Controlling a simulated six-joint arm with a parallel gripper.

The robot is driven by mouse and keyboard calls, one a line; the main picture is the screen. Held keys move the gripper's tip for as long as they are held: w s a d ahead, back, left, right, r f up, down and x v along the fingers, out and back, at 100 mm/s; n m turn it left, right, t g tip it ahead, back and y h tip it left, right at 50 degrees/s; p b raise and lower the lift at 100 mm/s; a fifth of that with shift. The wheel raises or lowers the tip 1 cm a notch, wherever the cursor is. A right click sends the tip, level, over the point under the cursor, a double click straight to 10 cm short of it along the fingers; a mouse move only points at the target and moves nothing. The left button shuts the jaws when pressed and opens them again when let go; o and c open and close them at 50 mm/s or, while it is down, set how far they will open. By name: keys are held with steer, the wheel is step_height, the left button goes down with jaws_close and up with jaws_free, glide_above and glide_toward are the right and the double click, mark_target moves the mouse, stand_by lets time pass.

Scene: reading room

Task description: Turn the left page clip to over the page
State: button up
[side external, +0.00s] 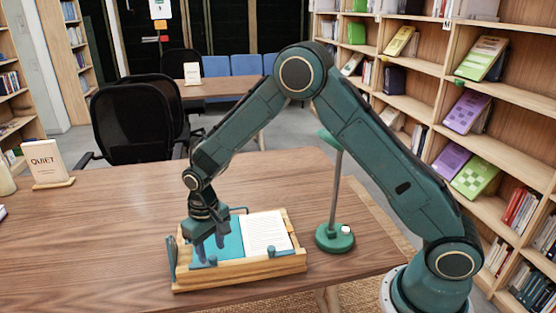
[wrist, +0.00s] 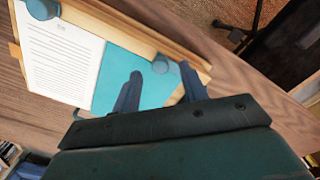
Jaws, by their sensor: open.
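An open book lies on a wooden stand (side external: 240,271). Its left page is teal (side external: 232,243) and its right page is white with print (side external: 266,233). My gripper (side external: 210,246) is open, with its fingers pointing down over the teal page near the front ledge. In the wrist view the fingers (wrist: 160,91) straddle the area beside a round blue page clip (wrist: 166,66) at the edge of the teal page (wrist: 122,66). That clip is partly hidden by a finger, so its full angle is unclear. A second blue clip (wrist: 42,8) shows by the white page (wrist: 60,55).
A green lamp (side external: 335,236) stands just right of the stand. A QUIET sign (side external: 46,163) stands at the table's far left. The wooden table (side external: 110,235) is clear left of the stand. Bookshelves (side external: 480,110) line the right side.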

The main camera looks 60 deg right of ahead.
steer(key=shift+f, duration=1.1)
jaws_close()
